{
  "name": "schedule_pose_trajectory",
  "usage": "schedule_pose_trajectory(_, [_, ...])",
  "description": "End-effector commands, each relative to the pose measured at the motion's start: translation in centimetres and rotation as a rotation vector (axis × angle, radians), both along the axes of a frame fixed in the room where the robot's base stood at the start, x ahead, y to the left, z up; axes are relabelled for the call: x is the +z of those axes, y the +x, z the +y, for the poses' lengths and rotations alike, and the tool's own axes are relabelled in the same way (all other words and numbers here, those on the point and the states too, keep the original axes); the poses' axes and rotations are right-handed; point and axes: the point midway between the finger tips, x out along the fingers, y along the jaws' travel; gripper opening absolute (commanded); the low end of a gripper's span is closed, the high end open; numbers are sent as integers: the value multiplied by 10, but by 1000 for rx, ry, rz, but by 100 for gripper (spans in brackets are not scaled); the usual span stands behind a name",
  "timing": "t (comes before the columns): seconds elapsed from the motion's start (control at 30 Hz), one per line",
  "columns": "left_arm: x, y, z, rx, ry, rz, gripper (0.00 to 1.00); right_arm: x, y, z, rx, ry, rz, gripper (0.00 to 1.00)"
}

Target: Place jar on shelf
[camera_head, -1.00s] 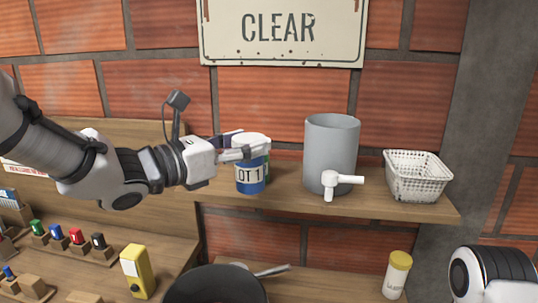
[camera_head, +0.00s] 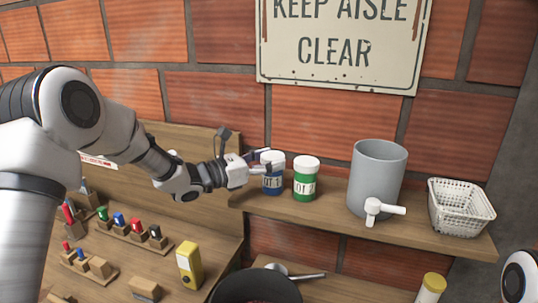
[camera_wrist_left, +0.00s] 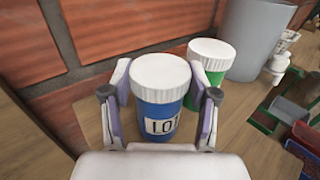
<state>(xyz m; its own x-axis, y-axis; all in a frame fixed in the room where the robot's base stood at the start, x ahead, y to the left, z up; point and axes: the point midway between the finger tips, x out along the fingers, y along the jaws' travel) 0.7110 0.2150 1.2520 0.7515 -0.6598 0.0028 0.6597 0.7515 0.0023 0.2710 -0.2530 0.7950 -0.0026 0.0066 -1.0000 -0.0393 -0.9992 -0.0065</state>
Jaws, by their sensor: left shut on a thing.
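A blue jar with a white lid and a "LOT 1" label (camera_head: 272,180) is at the left end of the wooden shelf (camera_head: 330,219). My left gripper (camera_head: 262,170) is shut on this blue jar; in the left wrist view the jar (camera_wrist_left: 160,95) is upright between the two fingers (camera_wrist_left: 160,120). Whether its base touches the shelf is hard to tell. A green jar with a white lid (camera_head: 305,182) stands on the shelf just right of it, and it also shows in the left wrist view (camera_wrist_left: 212,62). My right gripper is not in view.
A grey cylinder with a white spigot (camera_head: 377,175) and a white basket (camera_head: 460,210) stand farther right on the shelf. Below are a dark pan (camera_head: 256,287), a yellow box (camera_head: 189,265) and small coloured items in wooden holders (camera_head: 135,238). A brick wall stands behind.

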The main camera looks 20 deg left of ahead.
Motion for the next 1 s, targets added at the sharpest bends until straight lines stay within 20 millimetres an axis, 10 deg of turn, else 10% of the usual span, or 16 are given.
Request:
schedule_pose_trajectory(0.03, [-1, 0, 0, 0, 0, 0, 24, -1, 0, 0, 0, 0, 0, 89])
schedule_pose_trajectory(0.07, [-1, 0, 0, 0, 0, 0, 63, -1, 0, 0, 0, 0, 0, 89])
schedule_pose_trajectory(0.13, [-1, 0, 0, 0, 0, 0, 84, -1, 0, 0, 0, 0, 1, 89])
schedule_pose_trajectory(0.57, [-3, -8, 7, 2, -3, 1, 84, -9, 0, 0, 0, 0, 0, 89])
schedule_pose_trajectory(1.0, [-2, -82, 73, 1, -6, -3, 84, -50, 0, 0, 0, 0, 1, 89])
